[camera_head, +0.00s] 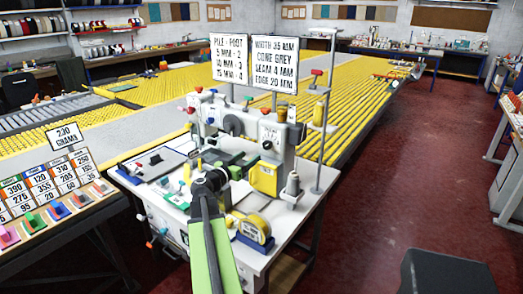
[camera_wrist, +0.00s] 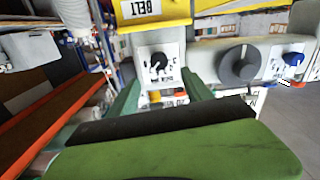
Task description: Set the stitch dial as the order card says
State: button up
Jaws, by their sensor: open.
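The order card (camera_head: 274,64) stands above the sewing machine (camera_head: 262,135) in the head view; it reads width 35 mm, seam 4 mm, edge 20 mm, with a line like "code grey". In the wrist view a dial with a black pointer knob (camera_wrist: 158,62) sits on a white marked plate, ahead of my gripper (camera_wrist: 163,88). Its marks are too small to read, and I cannot tell whether it is the stitch dial. My green fingers are apart, with nothing seen held between them. In the head view my gripper (camera_head: 212,180) is in front of the machine.
A dark round wheel (camera_wrist: 238,65) and a blue knob (camera_wrist: 293,58) are right of the dial. A yellow part (camera_wrist: 150,12) marked "BELT", upside down, is above it. A pile-and-foot card (camera_head: 229,58) stands left of the order card.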

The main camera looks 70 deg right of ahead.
aim_at(265, 146)
jog(key=x, duration=1)
jog(key=shift+d, duration=0.4)
